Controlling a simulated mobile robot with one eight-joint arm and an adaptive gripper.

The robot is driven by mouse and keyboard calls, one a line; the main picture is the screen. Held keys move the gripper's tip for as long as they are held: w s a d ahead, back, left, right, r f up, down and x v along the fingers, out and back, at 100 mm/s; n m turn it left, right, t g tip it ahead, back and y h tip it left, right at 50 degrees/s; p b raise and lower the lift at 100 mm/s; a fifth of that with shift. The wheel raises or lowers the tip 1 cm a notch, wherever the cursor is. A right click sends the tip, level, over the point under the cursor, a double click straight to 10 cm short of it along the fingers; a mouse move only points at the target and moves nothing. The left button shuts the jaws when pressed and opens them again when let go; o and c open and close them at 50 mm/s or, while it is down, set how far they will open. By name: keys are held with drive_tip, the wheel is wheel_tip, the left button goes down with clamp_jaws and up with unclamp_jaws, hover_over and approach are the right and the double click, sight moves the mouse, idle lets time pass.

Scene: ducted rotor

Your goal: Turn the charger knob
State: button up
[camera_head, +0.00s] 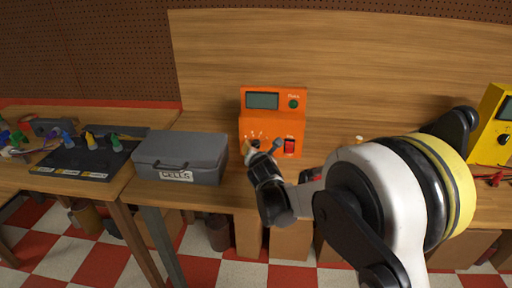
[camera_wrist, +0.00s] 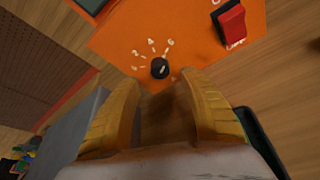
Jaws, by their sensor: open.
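The orange charger (camera_head: 272,104) stands upright on the bench, with a screen, a green button and a red switch. In the wrist view its small black round knob (camera_wrist: 160,68) has a pale pointer mark and sits below a printed scale with 2, 4 and 6. My gripper (camera_wrist: 162,82) is open, its two yellow fingers spread on either side below the knob, with nothing between them. The tips look close to the panel; I cannot tell whether they touch it. In the head view my gripper (camera_head: 262,147) is in front of the charger's lower part and hides the knob.
The red switch (camera_wrist: 231,22) is right of the knob. A grey case labelled CELLS (camera_head: 181,158) stands left of the charger. A yellow meter (camera_head: 492,127) is at far right. A dark tray with coloured clips (camera_head: 86,160) lies on the left table. A wooden board rises behind.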

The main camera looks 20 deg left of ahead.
drive_tip(key=v, duration=0.6)
drive_tip(key=shift+s+d, duration=0.15)
drive_tip(key=shift+s, duration=0.05)
drive_tip(key=s+d+r+m+g+h, duration=0.1)
drive_tip(key=s+d+r+m, duration=0.2)
drive_tip(key=d+m, duration=0.45)
drive_tip(key=s+d+r+m+h, duration=0.2)
drive_tip(key=d+r+m, duration=0.15)
drive_tip(key=d, duration=0.75)
drive_tip(key=s+d+r+m+g+h, duration=0.1)
drive_tip(key=s+d+r+m, duration=0.15)
drive_tip(key=d+m, duration=0.5)
drive_tip(key=s+d+f+m+g, duration=0.2)
drive_tip(key=s+d+m, duration=0.6)
drive_tip(key=s, duration=0.3)
drive_tip(key=s+d+f+m+g+h, duration=0.1)
drive_tip(key=s+d+f+m, duration=0.2)
drive_tip(key=s+d+m, duration=0.5)
drive_tip(key=s, duration=0.4)
drive_tip(key=shift+s+d+g+h, duration=0.15)
drive_tip(key=shift+d+g+h, duration=0.15)
drive_tip(key=shift+g, duration=0.1)
drive_tip(key=shift+f+m, duration=0.15)
drive_tip(key=shift+m, duration=0.1)
